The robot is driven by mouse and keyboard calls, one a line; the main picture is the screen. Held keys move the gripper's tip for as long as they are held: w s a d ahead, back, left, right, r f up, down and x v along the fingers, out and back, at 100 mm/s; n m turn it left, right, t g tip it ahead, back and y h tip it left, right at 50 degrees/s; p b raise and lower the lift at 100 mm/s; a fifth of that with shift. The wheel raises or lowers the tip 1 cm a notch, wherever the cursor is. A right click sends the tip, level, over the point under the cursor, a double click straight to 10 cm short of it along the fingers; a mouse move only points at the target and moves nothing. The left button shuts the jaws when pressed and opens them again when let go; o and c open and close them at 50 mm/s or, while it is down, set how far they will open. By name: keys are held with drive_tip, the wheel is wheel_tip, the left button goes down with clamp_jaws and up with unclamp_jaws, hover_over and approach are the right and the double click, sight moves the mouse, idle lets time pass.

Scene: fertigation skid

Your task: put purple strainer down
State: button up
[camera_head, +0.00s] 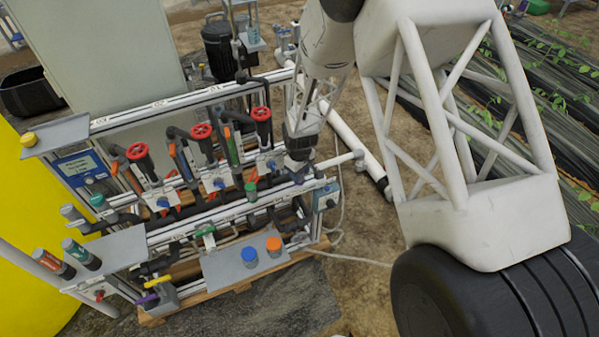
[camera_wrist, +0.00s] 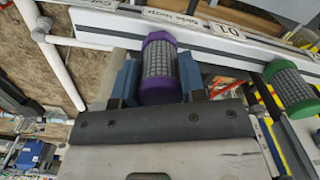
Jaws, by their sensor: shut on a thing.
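The purple strainer (camera_wrist: 160,68), a grey mesh cylinder with purple ends, is between the two blue-grey fingers of my gripper (camera_wrist: 160,75) in the wrist view. The fingers press it from both sides. In the wrist view it appears over or against a white rail (camera_wrist: 215,32) labelled 01; I cannot tell whether it touches the rail. In the head view my gripper (camera_head: 300,150) is at the right end of the skid's rails, and the strainer cannot be made out there.
A green-ended strainer (camera_wrist: 290,88) is to the right on the rail. The skid carries red-wheeled valves (camera_head: 202,131) and pipes left of my gripper. A white pipe (camera_head: 335,125) lies behind.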

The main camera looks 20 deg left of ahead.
idle(0.3)
drive_tip(key=o, duration=1)
drive_tip(key=shift+f, duration=0.1)
drive_tip(key=shift+r, duration=6.15)
